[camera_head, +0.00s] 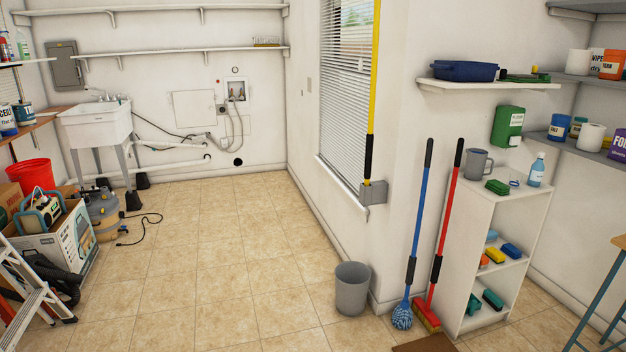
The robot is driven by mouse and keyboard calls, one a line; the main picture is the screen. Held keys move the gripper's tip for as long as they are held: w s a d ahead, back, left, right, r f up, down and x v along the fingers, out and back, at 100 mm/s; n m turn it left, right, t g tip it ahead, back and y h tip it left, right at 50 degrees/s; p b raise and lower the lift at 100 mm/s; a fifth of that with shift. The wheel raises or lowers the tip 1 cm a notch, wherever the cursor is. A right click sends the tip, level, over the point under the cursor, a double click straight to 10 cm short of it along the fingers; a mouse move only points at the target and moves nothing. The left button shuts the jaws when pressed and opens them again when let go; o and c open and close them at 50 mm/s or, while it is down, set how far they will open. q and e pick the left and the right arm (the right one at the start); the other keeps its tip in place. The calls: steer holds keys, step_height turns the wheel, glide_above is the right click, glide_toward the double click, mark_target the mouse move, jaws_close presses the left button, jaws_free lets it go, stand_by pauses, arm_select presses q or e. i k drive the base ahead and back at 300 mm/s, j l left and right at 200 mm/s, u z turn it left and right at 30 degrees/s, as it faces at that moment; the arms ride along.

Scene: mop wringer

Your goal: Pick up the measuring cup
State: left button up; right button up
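A grey cup with a handle (478,164), which looks like the measuring cup, stands upright on top of a white shelf unit (515,196) at the right. Its handle points to the right. A green item (497,187) lies just in front of it, and a clear blue bottle (536,171) stands to its right. Neither of my grippers is in view.
A blue mop (419,220) and a red broom (444,225) lean beside the shelf unit. A grey bin (352,288) stands on the floor near the wall corner. A stool (600,300) is at the right edge. The tiled floor (215,260) in the middle is clear.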

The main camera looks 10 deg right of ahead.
mark_target(514, 179)
steer(key=i+l+z, duration=0.1)
steer(key=i+z, duration=0.6)
steer(key=i, duration=0.2)
steer(key=i+j+z, duration=0.2)
steer(key=i+z, duration=0.2)
steer(key=i+l+z, duration=0.1)
steer(key=i+z, duration=0.35)
steer(key=i, duration=0.65)
steer(key=i+l+u, duration=0.1)
steer(key=i+l, duration=0.2)
steer(key=i, duration=0.15)
steer(key=i+l+u, duration=0.1)
steer(key=i+l, duration=0.25)
steer(key=i, duration=0.05)
